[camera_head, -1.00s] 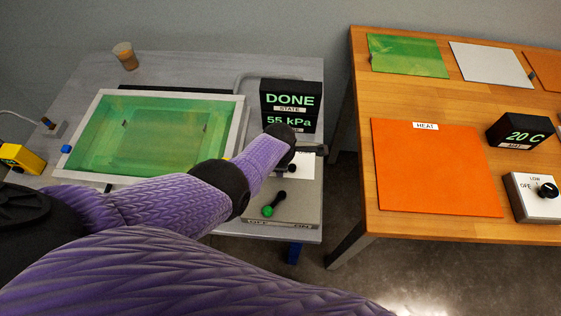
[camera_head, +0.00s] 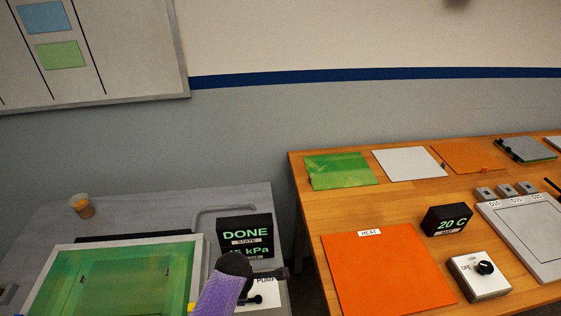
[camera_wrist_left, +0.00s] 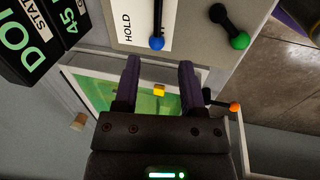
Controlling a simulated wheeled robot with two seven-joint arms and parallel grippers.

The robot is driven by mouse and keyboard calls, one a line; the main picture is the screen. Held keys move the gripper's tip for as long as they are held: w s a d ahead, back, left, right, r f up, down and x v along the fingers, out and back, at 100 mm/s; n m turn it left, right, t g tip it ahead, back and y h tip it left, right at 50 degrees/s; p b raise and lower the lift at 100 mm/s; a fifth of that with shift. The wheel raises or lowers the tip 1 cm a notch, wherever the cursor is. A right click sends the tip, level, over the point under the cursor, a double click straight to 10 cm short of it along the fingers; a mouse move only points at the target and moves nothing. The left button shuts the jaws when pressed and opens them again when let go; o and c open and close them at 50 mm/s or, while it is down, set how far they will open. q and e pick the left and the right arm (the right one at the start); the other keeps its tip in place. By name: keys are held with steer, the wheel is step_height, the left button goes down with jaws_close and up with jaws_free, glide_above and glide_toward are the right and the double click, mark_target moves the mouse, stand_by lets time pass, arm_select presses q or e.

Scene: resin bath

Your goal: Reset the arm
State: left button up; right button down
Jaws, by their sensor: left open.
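My left arm (camera_head: 218,296) comes up from the bottom edge in the head view, its dark gripper (camera_head: 277,274) over the control panel below the DONE display (camera_head: 245,236). In the left wrist view the left gripper (camera_wrist_left: 160,75) is open, with two parallel fingers and nothing between them at the tips. A blue-knobbed lever (camera_wrist_left: 157,43) by the HOLD label lies ahead of the fingertips. A green-knobbed lever (camera_wrist_left: 238,40) is to its right, and an orange-knobbed lever (camera_wrist_left: 234,107) is right of the fingers. My right gripper is not in view.
A green resin bath (camera_head: 115,285) with a pale rim stands left of my arm, and a cup (camera_head: 82,206) behind it. The wooden table (camera_head: 395,208) at right holds an orange heat mat (camera_head: 385,275), sheets and a dial box (camera_head: 480,277). A floor gap separates the tables.

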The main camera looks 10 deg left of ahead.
arm_select(q)
steer(key=s+r+m+t+h, duration=0.1)
steer(key=s+r+m, duration=0.6)
steer(key=s+m, duration=0.35)
steer(key=s+r+m, duration=0.7)
steer(key=s+m, duration=0.2)
steer(key=m, duration=0.3)
step_height(320, 180, down, 25)
steer(key=s+g+b, duration=0.1)
steer(key=s+b, duration=0.1)
steer(key=b, duration=0.6)
steer(key=s+a+f+b, duration=0.1)
steer(key=s+f+b, duration=0.2)
steer(key=s+f, duration=0.4)
steer(key=s+a+f+g+b, duration=0.1)
steer(key=s+a+f+b, duration=0.1)
steer(key=s+f+b, duration=0.2)
steer(key=s+f, duration=0.3)
steer(key=f, duration=0.5)
steer(key=shift+a+f+g, duration=0.2)
steer(key=shift+f+g, duration=0.05)
steer(key=shift+g, duration=0.05)
